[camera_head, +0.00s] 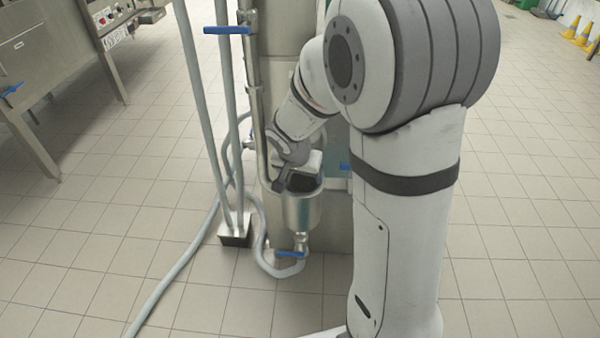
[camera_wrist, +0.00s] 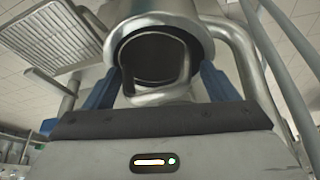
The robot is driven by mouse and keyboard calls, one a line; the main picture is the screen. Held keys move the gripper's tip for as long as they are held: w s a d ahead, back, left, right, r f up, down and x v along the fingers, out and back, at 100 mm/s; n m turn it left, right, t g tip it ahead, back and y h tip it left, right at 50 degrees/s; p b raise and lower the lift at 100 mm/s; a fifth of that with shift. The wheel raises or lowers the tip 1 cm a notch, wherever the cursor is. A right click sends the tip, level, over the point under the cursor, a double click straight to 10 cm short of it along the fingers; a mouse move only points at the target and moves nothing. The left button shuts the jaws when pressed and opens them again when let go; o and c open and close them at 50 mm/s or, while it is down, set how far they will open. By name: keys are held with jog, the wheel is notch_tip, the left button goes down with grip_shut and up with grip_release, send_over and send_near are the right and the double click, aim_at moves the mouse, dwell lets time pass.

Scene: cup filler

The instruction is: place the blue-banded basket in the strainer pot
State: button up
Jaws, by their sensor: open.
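The metal strainer pot (camera_head: 303,212) hangs on the front of the steel column in the head view. My gripper (camera_head: 297,182) is at the pot's mouth, partly hidden by my own arm. In the wrist view, a round metal vessel with a dark opening, apparently the pot (camera_wrist: 200,30), fills the upper middle. The blue uprights on either side of it look like my gripper's open fingers (camera_wrist: 158,88). No blue-banded basket can be made out clearly in either view; whether it is inside the pot I cannot tell.
A blue-handled valve (camera_head: 290,254) sits below the pot. Another blue lever (camera_head: 228,30) is higher on the column. Grey hoses (camera_head: 195,90) run down the left side to the floor. A steel bench (camera_head: 45,50) stands at the left. The tiled floor between is clear.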

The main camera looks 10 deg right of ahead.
jog(key=shift+r+p, duration=0.4)
jog(key=shift+r, duration=0.05)
jog(key=p+v, duration=0.3)
jog(key=v, duration=0.9)
jog(key=s+d+n+g+y, duration=0.1)
jog(key=s+n, duration=0.2)
jog(key=s, duration=0.5)
jog(key=s+d+r+n+g+y, duration=0.1)
jog(key=s+n, duration=0.2)
jog(key=s, duration=0.6)
jog(key=shift+d, duration=0.3)
jog(key=shift+w+r, duration=0.1)
jog(key=shift+r, duration=0.1)
